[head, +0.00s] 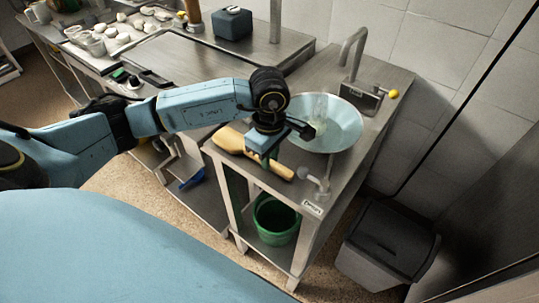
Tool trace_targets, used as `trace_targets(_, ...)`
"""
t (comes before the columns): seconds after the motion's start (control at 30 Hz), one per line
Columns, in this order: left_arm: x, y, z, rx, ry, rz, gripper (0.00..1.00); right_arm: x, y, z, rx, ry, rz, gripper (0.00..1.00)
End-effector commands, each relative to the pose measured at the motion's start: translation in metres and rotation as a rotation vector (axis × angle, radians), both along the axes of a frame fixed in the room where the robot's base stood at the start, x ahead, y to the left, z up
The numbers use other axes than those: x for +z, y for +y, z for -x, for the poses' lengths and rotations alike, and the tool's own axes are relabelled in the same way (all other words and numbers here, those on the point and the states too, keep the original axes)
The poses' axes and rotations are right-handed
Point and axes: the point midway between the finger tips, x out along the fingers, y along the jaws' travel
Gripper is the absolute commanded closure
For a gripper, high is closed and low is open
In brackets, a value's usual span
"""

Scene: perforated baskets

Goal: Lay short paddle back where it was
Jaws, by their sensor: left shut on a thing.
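The short wooden paddle (231,140) is at the front left edge of the steel sink table. Its broad end points left and its handle (281,170) runs to the lower right. My left gripper (263,158) comes down over the paddle's middle and is shut on it, hiding part of it. I cannot tell whether the paddle touches the tabletop or is slightly above it. My right gripper is not in view.
A pale blue basin (345,128) lies just right of my gripper, with a faucet (352,50) behind it. A small tap (318,184) stands near the front corner. A green bucket (277,224) sits below, and a grey bin (383,245) at right.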

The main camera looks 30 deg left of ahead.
Motion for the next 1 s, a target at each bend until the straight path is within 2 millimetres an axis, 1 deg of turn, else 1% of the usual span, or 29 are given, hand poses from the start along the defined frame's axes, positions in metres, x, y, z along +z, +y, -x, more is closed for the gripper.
trace_targets(0.4,-0.0067,0.0001,-0.0002,0.0,-0.001,0.0,1.0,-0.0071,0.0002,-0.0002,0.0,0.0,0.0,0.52)
trace_targets(0.43,-0.0064,0.0002,-0.0001,0.0,-0.001,0.0,0.78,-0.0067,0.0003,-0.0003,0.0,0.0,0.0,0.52)
trace_targets(0.6,-0.0059,0.0002,-0.0001,0.0,0.0,0.0,0.56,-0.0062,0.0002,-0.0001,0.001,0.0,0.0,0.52)
trace_targets(0.97,-0.0063,0.0002,0.0001,0.0,0.0,0.0,0.55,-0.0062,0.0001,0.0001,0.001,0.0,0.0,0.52)
trace_targets(1.0,-0.0032,0.0003,-0.0004,0.0,-0.002,0.0,0.55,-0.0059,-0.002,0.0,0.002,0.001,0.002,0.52)
